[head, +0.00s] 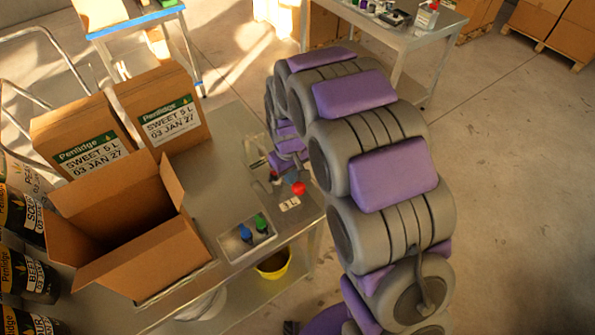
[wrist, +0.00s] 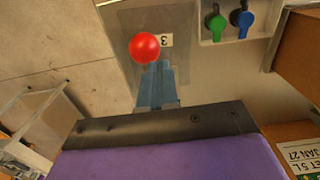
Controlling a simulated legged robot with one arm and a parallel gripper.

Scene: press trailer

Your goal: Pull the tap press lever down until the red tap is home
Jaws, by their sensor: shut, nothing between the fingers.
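A round red ball (head: 299,188), which looks like the press lever's knob, is at the right end of the metal bench. It also shows in the wrist view (wrist: 145,46). My gripper (head: 291,177) is beside it; in the wrist view its blue-grey fingers (wrist: 156,70) are together, with their tips just below the ball. They hold nothing, and I cannot tell whether they touch the ball. The press body is mostly hidden behind my arm and fingers. I cannot make out a red tap apart from the ball.
A tray (head: 230,253) at the bench front holds a green tap (head: 261,222) and a blue tap (head: 246,232). An open carton (head: 160,250) and two closed cartons (head: 170,115) stand left. A yellow bucket (head: 274,265) sits below. Open floor lies to the right.

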